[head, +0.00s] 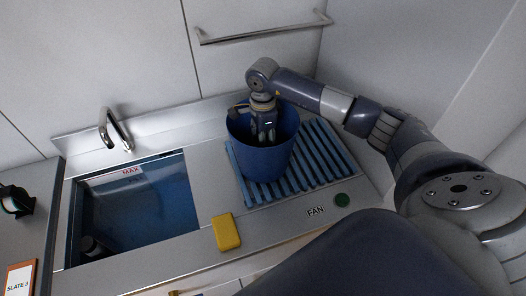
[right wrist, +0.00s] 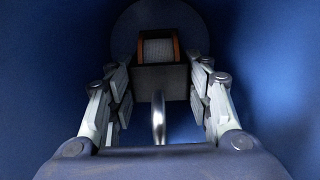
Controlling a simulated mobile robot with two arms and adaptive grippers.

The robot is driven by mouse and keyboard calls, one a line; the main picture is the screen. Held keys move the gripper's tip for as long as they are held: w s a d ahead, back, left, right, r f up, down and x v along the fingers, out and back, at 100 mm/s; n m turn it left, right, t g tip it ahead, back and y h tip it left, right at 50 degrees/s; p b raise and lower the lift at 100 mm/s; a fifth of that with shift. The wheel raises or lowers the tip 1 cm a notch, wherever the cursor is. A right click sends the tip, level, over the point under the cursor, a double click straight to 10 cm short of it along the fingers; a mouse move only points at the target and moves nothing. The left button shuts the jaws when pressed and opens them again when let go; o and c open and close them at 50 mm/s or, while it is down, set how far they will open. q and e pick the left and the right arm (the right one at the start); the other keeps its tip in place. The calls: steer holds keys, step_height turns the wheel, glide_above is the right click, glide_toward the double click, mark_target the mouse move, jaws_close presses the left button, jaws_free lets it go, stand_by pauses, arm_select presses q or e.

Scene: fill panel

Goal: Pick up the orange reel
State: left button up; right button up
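My right gripper (head: 265,132) reaches down into a blue bucket (head: 262,160) that stands on a ribbed blue mat. In the right wrist view the right gripper (right wrist: 160,82) is open, with one finger on each side of a dark block-like thing with two orange edges (right wrist: 177,48) and a pale middle. The orange edges may belong to the orange reel; its full shape is hidden. A small gap seems to show between it and the fingers. A shiny metal bar (right wrist: 158,118) stands out from it towards the camera. My left gripper is not in view.
Bucket walls (right wrist: 50,75) surround the right gripper closely. Left of the mat (head: 315,150) is a sink (head: 185,205) with a dark item inside and a tap (head: 115,130) behind. A yellow block (head: 227,232) lies at the front. A black reel-like thing (head: 14,201) is far left.

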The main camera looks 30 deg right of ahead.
jaws_close()
steer(key=shift+r, duration=0.15)
steer(key=shift+w+r+b, duration=0.1)
steer(key=shift+r+b, duration=0.2)
steer(key=shift+r, duration=0.05)
step_height(320, 180, up, 8)
steer(key=b, duration=0.2)
steer(key=shift+r+b, duration=0.25)
steer(key=shift+b, duration=0.15)
steer(key=shift+r, duration=0.35)
step_height(320, 180, up, 13)
steer(key=p, duration=1.3)
